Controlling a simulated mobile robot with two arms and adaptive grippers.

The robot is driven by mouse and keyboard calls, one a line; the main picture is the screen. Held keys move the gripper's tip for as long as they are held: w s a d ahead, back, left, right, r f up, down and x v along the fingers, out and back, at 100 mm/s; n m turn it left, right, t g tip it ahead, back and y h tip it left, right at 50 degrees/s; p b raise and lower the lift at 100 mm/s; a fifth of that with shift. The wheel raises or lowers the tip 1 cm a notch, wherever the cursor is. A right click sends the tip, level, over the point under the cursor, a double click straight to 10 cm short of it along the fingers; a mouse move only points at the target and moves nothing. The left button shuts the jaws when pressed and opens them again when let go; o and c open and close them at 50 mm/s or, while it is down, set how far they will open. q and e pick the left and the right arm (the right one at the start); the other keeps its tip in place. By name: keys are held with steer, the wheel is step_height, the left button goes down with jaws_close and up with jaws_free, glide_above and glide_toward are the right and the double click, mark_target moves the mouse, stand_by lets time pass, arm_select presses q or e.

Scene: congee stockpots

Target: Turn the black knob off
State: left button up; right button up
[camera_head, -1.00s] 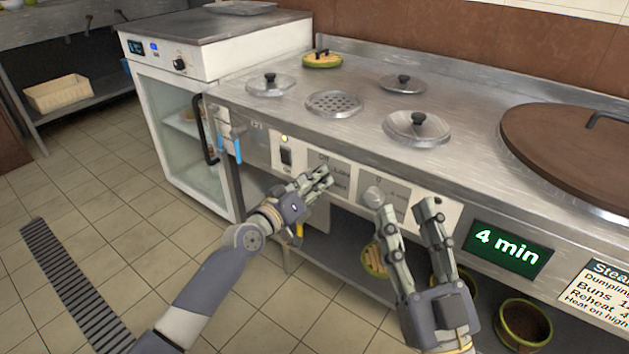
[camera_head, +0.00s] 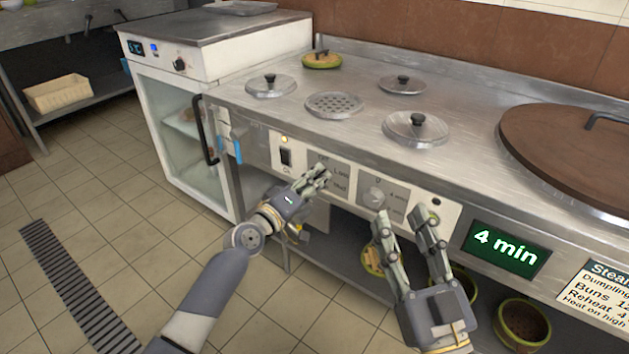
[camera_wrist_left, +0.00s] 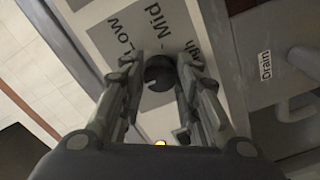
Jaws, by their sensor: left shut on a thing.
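The black knob (camera_wrist_left: 160,72) sits between the fingers of my left gripper (camera_wrist_left: 160,85) in the left wrist view, on a grey dial plate with "Low" and "Mid" printed around it. In the head view my left gripper (camera_head: 318,180) is at that plate and its fingers hide the knob. It is shut on the knob. The knob's exact setting cannot be told.
A black rocker switch (camera_head: 286,157) with a lit amber lamp (camera_head: 284,139) is left of the dial. A green display (camera_head: 506,248) reads "4 min". The steel counter (camera_head: 330,75) holds several lids. The tiled floor (camera_head: 130,210) is clear at left.

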arm_select(q)
steer(key=shift+f, duration=0.1)
steer(key=o, duration=1.1)
steer(key=shift+c, duration=0.2)
steer(key=v, duration=1.2)
